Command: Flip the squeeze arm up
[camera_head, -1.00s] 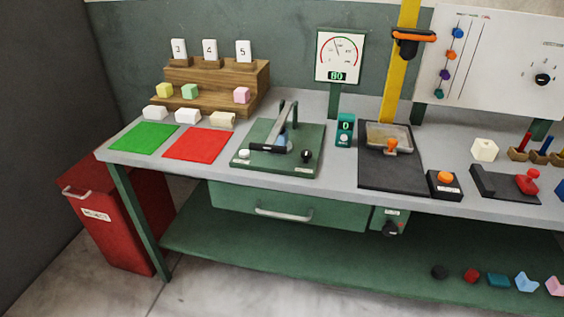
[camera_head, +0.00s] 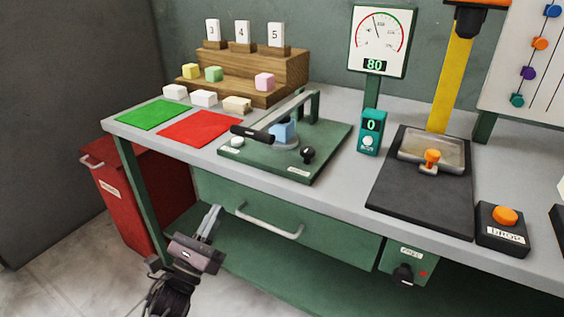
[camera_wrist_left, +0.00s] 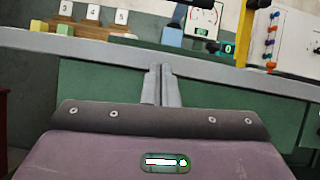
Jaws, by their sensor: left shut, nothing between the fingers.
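The squeeze arm is a grey bar with a black handle (camera_head: 252,134) on a dark green press base (camera_head: 325,147). It lies low, sloping slightly, with its handle at the front left and its other end at a green bracket (camera_head: 314,104). A light blue block (camera_head: 283,132) sits under the bar on a round grey plate. My left gripper (camera_head: 213,212) is shut and empty, in front of the bench and below its top, apart from the press. Its fingertips also show together in the left wrist view (camera_wrist_left: 162,69). My right gripper is not in view.
The bench front edge (camera_head: 340,214) and a drawer with a handle (camera_head: 268,222) lie close to my left gripper. A black knob (camera_head: 308,154) stands on the press base. A gauge (camera_head: 382,42) and a teal counter (camera_head: 370,131) stand to the right.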

